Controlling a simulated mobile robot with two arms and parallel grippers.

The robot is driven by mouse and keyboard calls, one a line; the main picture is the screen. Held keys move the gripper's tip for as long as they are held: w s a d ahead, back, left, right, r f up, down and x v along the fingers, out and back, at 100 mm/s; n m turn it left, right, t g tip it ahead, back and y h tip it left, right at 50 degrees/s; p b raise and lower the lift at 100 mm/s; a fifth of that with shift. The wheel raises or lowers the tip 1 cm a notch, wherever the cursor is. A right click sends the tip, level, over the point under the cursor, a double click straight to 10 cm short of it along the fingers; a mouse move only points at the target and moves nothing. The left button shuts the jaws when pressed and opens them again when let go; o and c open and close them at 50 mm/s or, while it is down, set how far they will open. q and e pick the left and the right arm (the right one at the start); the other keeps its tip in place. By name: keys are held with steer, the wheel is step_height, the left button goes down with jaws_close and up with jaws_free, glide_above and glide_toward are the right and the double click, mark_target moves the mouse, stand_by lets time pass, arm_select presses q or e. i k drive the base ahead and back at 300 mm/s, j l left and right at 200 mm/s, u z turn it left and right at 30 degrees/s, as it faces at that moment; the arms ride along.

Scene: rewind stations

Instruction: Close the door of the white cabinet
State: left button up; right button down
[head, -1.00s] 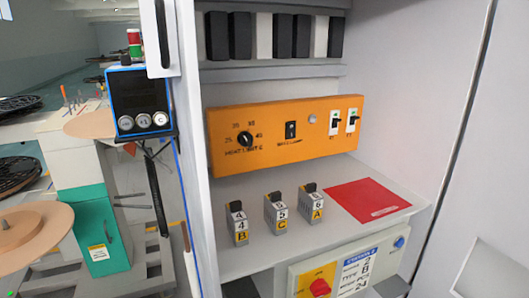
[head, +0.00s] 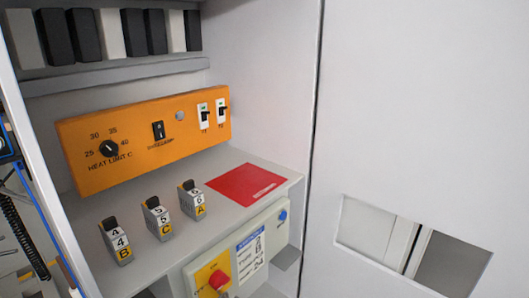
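The white cabinet (head: 262,60) stands open in front of me, its inside in full view. A large white panel (head: 420,110) fills the right of the head view and looks like its door, swung open. This panel has a rectangular cut-out (head: 412,246) low down, with grey and white surfaces showing in it. Neither of my grippers is in view.
Inside are an orange panel (head: 143,142) with a dial and switches, several dark and white blocks along the top, and three numbered blocks (head: 157,219) beside a red mat (head: 248,185). A box with a red knob (head: 218,280) sits below.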

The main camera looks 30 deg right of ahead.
mark_target(422, 111)
steer(key=k+l+u, duration=0.1)
steer(key=l, duration=0.3)
steer(key=k+l, duration=0.25)
steer(key=l, duration=0.15)
steer(key=k+l+u, duration=0.15)
steer(key=l, duration=0.25)
steer(key=k+l, duration=0.25)
steer(key=k+l+u, duration=0.15)
steer(key=l, duration=0.3)
steer(key=k+l+u, duration=0.15)
steer(key=l, duration=0.3)
steer(key=k+l+u, duration=0.15)
steer(key=l, duration=0.3)
steer(key=k+l+u, duration=0.15)
steer(key=k+l, duration=0.15)
steer(key=l, duration=0.1)
